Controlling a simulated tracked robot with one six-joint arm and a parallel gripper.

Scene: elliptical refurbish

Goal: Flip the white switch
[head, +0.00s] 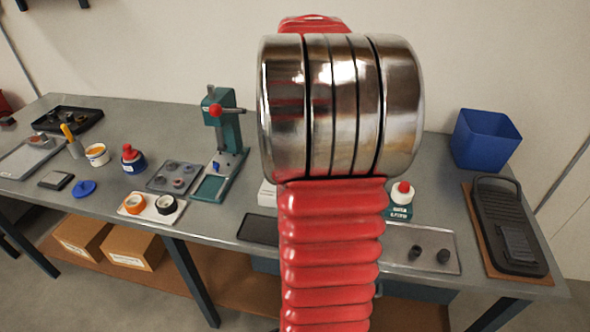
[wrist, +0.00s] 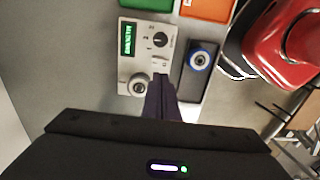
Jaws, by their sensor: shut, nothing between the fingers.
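In the wrist view a pale instrument box (wrist: 140,62) has a green display, a black dial and a round silver knob. A small white switch (wrist: 160,63) sits on its face below the dial. My gripper (wrist: 160,80) is shut and empty. Its dark fingertips overlap the lower right part of the box, close to the switch. I cannot tell whether they touch it. In the head view my arm hides the gripper, and most of the box is not clear there.
In the wrist view a dark tray (wrist: 192,82) with a blue-rimmed round part (wrist: 200,60) lies right of the box. In the head view the grey bench (head: 120,205) holds a green press (head: 220,150), a blue bin (head: 485,140) and a black pedal (head: 507,225).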

